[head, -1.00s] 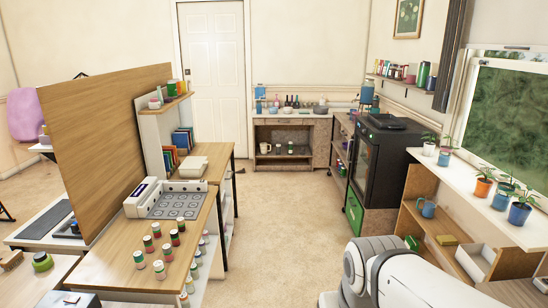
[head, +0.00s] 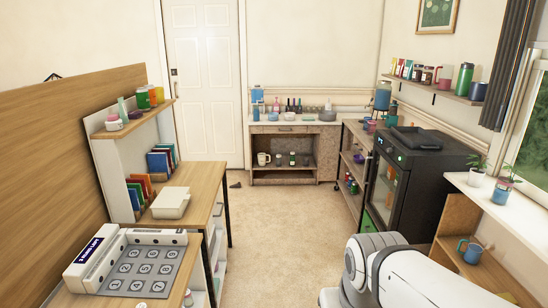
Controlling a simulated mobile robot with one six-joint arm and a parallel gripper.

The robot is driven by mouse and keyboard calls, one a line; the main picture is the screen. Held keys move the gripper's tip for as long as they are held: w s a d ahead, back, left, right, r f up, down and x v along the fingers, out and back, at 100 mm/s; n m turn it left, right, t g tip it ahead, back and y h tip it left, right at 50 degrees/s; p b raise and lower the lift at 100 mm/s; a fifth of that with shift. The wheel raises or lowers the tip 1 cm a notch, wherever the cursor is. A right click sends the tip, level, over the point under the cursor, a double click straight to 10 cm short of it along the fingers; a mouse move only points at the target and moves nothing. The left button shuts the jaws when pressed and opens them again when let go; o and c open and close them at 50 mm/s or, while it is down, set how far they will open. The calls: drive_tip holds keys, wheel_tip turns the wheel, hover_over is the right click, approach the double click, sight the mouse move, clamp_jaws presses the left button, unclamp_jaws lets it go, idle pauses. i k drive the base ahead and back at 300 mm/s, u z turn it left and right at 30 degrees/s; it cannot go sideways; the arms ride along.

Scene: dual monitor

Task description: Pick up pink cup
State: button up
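A pink-red mug (head: 446,77) stands on the wall shelf at the upper right, between dark jars and a green tumbler. Another small pinkish cup-like thing (head: 372,126) stands on the right side counter near a blue dispenser. It is too small to tell for sure what it is. My white arm shows at the lower right, but my gripper is outside the view. Both pink things are far ahead of me.
A desk with a keypad device (head: 142,269) and a white box (head: 171,203) is on the left. A black cabinet (head: 416,170) and a low shelf with a blue mug (head: 469,250) are on the right.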

sight(372, 124)
drive_tip(key=i, duration=6.05)
drive_tip(key=z, duration=2.7)
drive_tip(key=i, duration=1)
